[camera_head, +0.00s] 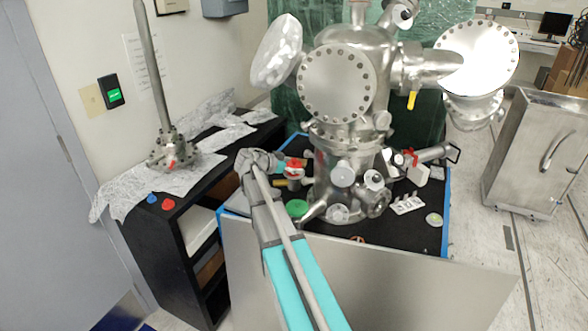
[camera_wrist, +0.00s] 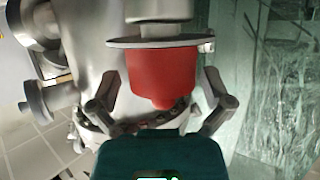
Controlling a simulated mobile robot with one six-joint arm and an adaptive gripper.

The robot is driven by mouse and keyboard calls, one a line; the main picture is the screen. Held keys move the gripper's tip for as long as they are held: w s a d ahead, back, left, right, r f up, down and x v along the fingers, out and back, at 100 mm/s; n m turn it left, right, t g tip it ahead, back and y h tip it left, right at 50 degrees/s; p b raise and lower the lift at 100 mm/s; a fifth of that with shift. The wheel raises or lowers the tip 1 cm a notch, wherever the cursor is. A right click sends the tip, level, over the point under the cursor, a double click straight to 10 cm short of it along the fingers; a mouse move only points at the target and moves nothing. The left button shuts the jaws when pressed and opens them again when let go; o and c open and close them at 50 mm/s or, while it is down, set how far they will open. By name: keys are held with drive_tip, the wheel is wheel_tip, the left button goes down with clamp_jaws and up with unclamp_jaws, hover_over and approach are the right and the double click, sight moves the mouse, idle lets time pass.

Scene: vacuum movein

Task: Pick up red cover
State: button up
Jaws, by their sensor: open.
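The red cover (camera_wrist: 163,72) fills the middle of the wrist view, just below a round metal flange (camera_wrist: 160,42) on the steel vacuum chamber. It also shows small in the head view (camera_head: 294,168), at the chamber's left side. My gripper (camera_wrist: 160,85) is open, with one finger on each side of the red cover. Gaps show between the fingers and the cover, so no grip is visible. In the head view my gripper (camera_head: 278,170) is at the end of the turquoise arm, left of the chamber, and partly hidden.
The steel vacuum chamber (camera_head: 350,110) stands on a black tabletop (camera_head: 400,225) with a green disc (camera_head: 297,208) and small parts. A black shelf (camera_head: 150,235) at left bears a metal rod fixture (camera_head: 172,150), a red cap (camera_head: 168,204) and a blue cap (camera_head: 152,199).

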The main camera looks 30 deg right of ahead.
sight(293, 159)
idle(0.4)
drive_tip(key=c, duration=0.8)
drive_tip(key=shift+w+r, duration=0.1)
drive_tip(key=shift+r, duration=0.05)
drive_tip(key=shift+w+a+r+p, duration=0.1)
drive_tip(key=shift+r+p, duration=0.3)
drive_tip(key=shift+p, duration=0.1)
wheel_tip(293, 159, up, 6)
drive_tip(key=p, duration=0.6)
drive_tip(key=shift+r, duration=0.1)
drive_tip(key=w+a, duration=0.5)
drive_tip(key=w, duration=0.3)
drive_tip(key=w+a, duration=0.5)
drive_tip(key=w, duration=0.4)
